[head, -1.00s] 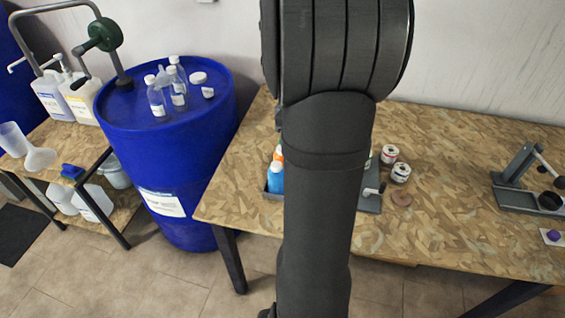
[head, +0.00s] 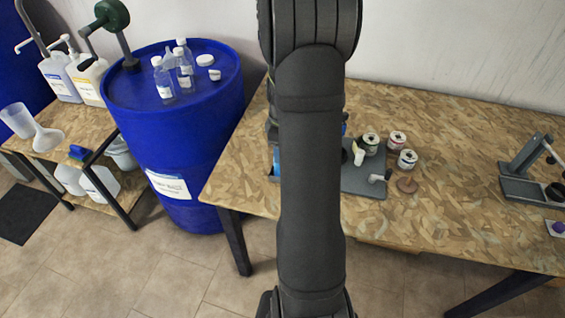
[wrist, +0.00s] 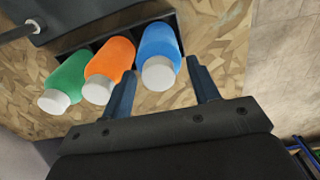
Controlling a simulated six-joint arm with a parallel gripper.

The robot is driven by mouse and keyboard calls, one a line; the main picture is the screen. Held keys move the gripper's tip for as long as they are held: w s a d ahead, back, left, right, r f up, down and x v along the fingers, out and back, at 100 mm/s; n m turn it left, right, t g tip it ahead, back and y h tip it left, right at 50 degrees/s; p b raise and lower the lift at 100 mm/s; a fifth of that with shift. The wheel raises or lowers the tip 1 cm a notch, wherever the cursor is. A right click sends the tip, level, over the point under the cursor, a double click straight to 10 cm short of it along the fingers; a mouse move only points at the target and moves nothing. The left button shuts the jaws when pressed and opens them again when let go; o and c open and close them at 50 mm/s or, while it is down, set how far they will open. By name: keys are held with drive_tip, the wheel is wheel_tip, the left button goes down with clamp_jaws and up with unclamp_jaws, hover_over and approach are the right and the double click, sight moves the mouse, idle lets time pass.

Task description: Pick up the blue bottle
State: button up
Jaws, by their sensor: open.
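The blue bottle (wrist: 159,42) with a white cap (wrist: 159,74) is the rightmost of three bottles in a dark rack in the wrist view. An orange bottle (wrist: 110,60) and a green bottle (wrist: 66,76) stand to its left. My gripper (wrist: 161,66) is open and empty. In the picture its fingers lie on either side of the blue bottle's cap, the left one near the orange bottle. How deep they reach is unclear. In the head view my arm hides most of the rack; a blue patch (head: 277,160) shows at its left edge.
A grey stand (head: 528,170) is farther right. A blue drum (head: 175,125) with small bottles on top stands left. The table's middle right is clear.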

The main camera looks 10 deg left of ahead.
drive_tip(key=f, duration=0.5)
drive_tip(key=shift+d+f, duration=0.15)
drive_tip(key=shift+d, duration=0.05)
drive_tip(key=c, duration=0.7)
drive_tip(key=shift+c, duration=0.2)
drive_tip(key=shift+w, duration=0.1)
